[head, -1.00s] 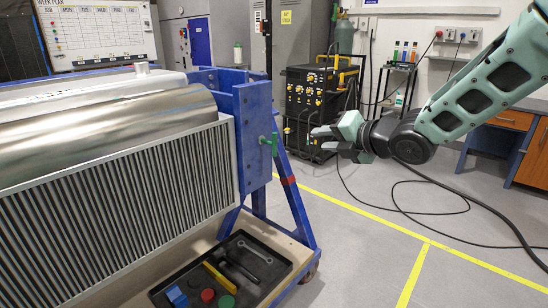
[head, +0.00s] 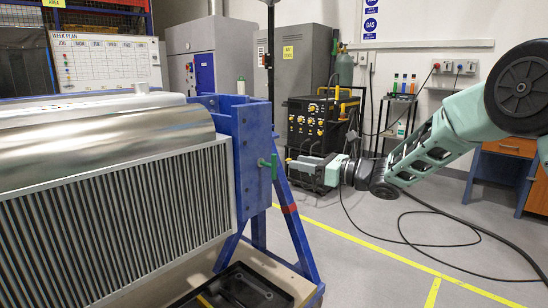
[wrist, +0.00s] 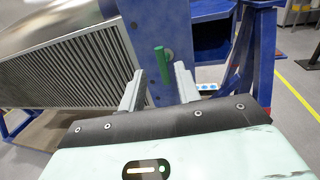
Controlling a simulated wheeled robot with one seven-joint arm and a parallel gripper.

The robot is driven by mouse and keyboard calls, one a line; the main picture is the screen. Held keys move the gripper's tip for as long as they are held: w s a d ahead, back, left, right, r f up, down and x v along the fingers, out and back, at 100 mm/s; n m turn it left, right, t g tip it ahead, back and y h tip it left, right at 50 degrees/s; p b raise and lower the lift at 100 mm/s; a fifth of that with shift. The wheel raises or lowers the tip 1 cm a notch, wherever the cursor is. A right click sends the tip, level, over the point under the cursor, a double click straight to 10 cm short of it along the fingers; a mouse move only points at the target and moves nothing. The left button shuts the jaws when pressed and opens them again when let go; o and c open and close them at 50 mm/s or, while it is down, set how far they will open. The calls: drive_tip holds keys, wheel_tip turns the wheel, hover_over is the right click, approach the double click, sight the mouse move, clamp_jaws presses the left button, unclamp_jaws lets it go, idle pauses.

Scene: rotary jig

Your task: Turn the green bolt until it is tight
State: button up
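The green bolt (head: 272,166) sticks out of the right face of the blue jig plate (head: 252,150) in the head view, its green bar roughly upright. In the wrist view the green bolt (wrist: 160,62) is ahead, just beyond and between my fingertips. My gripper (head: 300,168) is to the right of the bolt in the head view, pointing at it. In the wrist view my gripper (wrist: 158,88) has its two fingers spread apart with nothing between them. I see no contact with the bolt.
A ribbed metal unit with a shiny cylinder (head: 110,145) is mounted left of the plate. A dark tray (head: 240,288) lies below on the jig base. Blue slanted legs (head: 298,225) stand beneath the bolt. A black machine with yellow knobs (head: 315,125) stands behind my gripper.

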sight(274, 165)
drive_tip(key=p+x, duration=0.1)
drive_tip(key=x, duration=0.8)
clamp_jaws()
